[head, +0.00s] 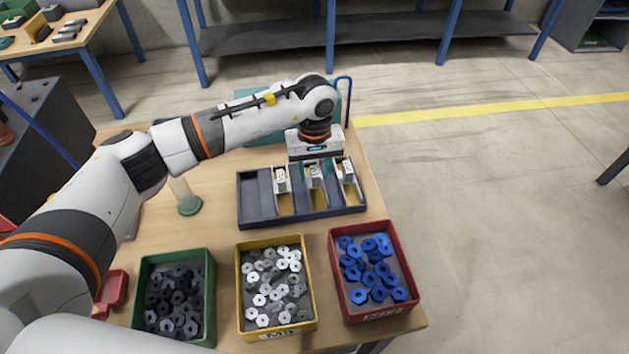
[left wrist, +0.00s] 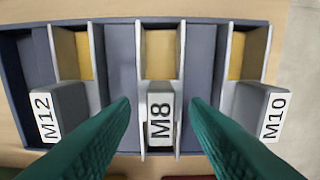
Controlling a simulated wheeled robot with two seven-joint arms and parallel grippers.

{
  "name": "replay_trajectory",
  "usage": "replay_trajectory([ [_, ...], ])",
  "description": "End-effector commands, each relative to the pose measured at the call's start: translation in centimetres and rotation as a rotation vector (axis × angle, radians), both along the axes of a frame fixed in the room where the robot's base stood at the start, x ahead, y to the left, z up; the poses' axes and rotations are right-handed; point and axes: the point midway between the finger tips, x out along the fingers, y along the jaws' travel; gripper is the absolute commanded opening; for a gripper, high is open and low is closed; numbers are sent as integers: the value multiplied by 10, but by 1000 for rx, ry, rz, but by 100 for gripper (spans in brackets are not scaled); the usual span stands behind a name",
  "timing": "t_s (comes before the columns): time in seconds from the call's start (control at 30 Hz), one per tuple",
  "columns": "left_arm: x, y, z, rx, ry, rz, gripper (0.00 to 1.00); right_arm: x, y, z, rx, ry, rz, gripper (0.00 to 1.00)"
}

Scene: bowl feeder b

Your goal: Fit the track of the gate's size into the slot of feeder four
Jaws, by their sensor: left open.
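The dark compartmented tray (head: 255,222) holds three grey tracks with white labels. In the left wrist view they read M12 (left wrist: 70,103) at left, M8 (left wrist: 160,120) in the middle and M10 (left wrist: 250,105) at right. My left gripper (head: 314,168) is over the middle of the tray, pointing down. Its teal fingers also show in the left wrist view (left wrist: 160,103), open, one on each side of the M8 track; contact cannot be told. I cannot make out feeder four's slot or the gate. My right gripper is not in view.
Nut bins stand along the front: green (head: 209,300) with dark nuts, yellow (head: 311,310) with silver nuts, red (head: 408,285) with blue nuts. A clear cylinder on a green base (head: 189,206) stands left of the tray. A teal box (head: 245,97) is partly hidden behind my arm.

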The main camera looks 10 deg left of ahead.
Motion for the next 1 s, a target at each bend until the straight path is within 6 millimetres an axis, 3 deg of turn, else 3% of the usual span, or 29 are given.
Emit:
replay_trajectory([
  [0.33, 0, 0, -10, 0, 0, 0, 40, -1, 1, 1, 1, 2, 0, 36],
  [0.6, 0, 0, -9, 0, 0, 0, 0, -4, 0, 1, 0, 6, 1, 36],
  [0.87, 0, 0, -8, -1, -1, 0, 0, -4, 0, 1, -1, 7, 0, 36],
  [1.0, 1, 0, 2, -2, -5, -1, 0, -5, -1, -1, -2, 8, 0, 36],
])
